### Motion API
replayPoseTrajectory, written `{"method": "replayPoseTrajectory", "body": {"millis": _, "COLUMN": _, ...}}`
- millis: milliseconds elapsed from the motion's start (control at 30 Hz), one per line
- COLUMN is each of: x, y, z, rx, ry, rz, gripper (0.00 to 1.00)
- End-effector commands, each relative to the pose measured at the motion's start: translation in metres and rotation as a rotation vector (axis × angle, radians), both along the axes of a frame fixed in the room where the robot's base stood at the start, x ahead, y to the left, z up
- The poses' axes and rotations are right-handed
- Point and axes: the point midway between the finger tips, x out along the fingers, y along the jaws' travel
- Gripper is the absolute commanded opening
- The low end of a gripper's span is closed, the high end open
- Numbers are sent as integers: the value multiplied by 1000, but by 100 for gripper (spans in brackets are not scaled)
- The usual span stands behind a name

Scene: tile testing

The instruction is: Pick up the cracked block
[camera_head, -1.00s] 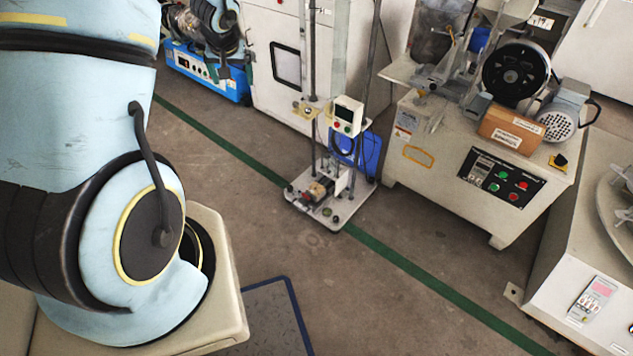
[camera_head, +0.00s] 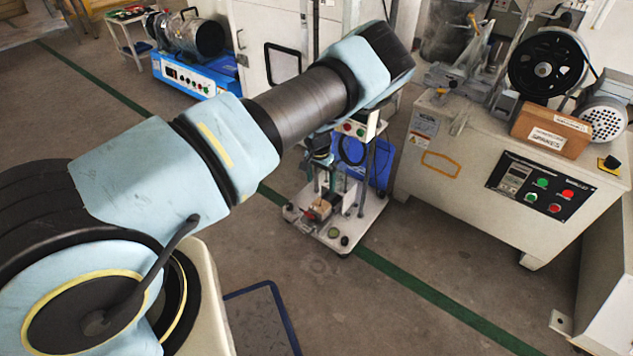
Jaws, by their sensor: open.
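No crack can be made out on any block at this size. A small reddish-brown block-like piece (camera_head: 319,208) sits among fittings on the low base plate of a test stand (camera_head: 345,240). My arm reaches across from the left, with its wrist in front of the stand's upper part. My gripper (camera_head: 322,166) is small and partly hidden under the arm; it is open and hangs above the base plate, apart from the piece. A larger orange-brown block (camera_head: 550,129) with white labels lies on top of the machine at right.
A cream machine (camera_head: 460,160) with buttons and a black wheel stands at right. A blue bin (camera_head: 375,160) is behind the stand. A blue device (camera_head: 195,75) stands at back left. Open floor with a green line (camera_head: 440,295) lies in front.

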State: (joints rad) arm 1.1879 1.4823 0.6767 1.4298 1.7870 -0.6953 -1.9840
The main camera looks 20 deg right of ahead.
Motion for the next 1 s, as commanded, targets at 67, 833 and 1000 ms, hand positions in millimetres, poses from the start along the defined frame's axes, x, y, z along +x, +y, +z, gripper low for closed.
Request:
{"method": "replayPoseTrajectory", "body": {"millis": 67, "x": -8, "y": 0, "z": -11, "rx": 30, "ry": 10, "rz": -22, "gripper": 95}}
{"method": "replayPoseTrajectory", "body": {"millis": 833, "x": -14, "y": 1, "z": -112, "rx": 58, "ry": 22, "rz": -35, "gripper": 95}}
{"method": "replayPoseTrajectory", "body": {"millis": 1000, "x": -14, "y": 1, "z": -119, "rx": 56, "ry": 22, "rz": -34, "gripper": 95}}
